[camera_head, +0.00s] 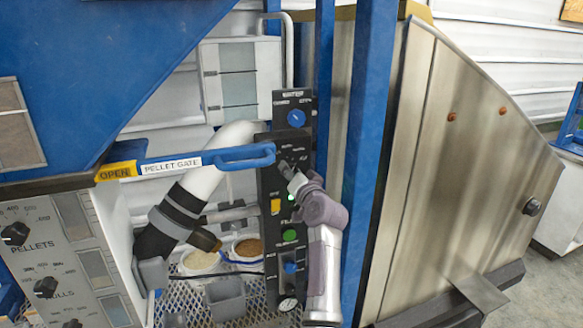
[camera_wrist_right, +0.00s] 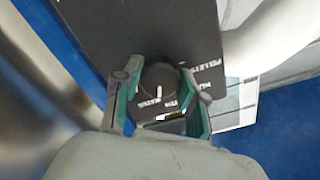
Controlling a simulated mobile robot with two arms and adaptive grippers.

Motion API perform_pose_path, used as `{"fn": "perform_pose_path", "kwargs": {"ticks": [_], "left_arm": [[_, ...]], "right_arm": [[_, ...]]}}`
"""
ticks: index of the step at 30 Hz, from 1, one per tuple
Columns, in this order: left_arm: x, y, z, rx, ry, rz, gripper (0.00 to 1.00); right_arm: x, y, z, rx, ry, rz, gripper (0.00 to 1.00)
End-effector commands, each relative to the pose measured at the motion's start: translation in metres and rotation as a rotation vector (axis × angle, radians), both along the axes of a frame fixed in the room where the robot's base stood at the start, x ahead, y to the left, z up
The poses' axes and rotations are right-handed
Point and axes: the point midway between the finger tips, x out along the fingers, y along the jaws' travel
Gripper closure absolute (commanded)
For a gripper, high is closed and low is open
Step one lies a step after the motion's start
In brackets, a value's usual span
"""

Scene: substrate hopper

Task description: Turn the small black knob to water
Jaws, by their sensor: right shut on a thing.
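The small black knob (camera_wrist_right: 160,78) is on the dark control panel (camera_wrist_right: 105,25), which also shows in the head view (camera_head: 271,215). In the right wrist view the two green-lined fingers of my right gripper (camera_wrist_right: 158,92) are on either side of the knob, shut on it. White lettering on the panel lies around the knob, partly hidden by the fingers; I cannot read a "water" mark. In the head view my right gripper (camera_head: 288,170) reaches the panel's middle from the lower right and hides most of the knob. My left gripper is not in view.
A blue pellet gate handle (camera_head: 245,156) sticks out just left of my gripper. A blue post (camera_head: 362,150) stands close on the right.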

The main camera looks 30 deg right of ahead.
Motion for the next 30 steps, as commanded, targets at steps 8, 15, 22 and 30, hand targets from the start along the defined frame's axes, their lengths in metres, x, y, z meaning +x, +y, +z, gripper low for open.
{"fn": "perform_pose_path", "kwargs": {"ticks": [8,15,22,30], "left_arm": [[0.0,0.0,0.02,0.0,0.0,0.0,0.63],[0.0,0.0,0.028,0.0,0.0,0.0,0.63],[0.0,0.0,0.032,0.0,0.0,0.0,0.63],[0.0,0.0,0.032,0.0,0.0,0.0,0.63]], "right_arm": [[0.0,0.0,0.003,0.224,-0.054,0.0,0.94],[0.0,0.0,0.002,0.356,-0.085,0.0,0.94],[0.0,0.0,0.001,0.422,-0.102,-0.001,0.94],[0.0,-0.001,0.0,0.438,-0.107,-0.002,0.94]]}}
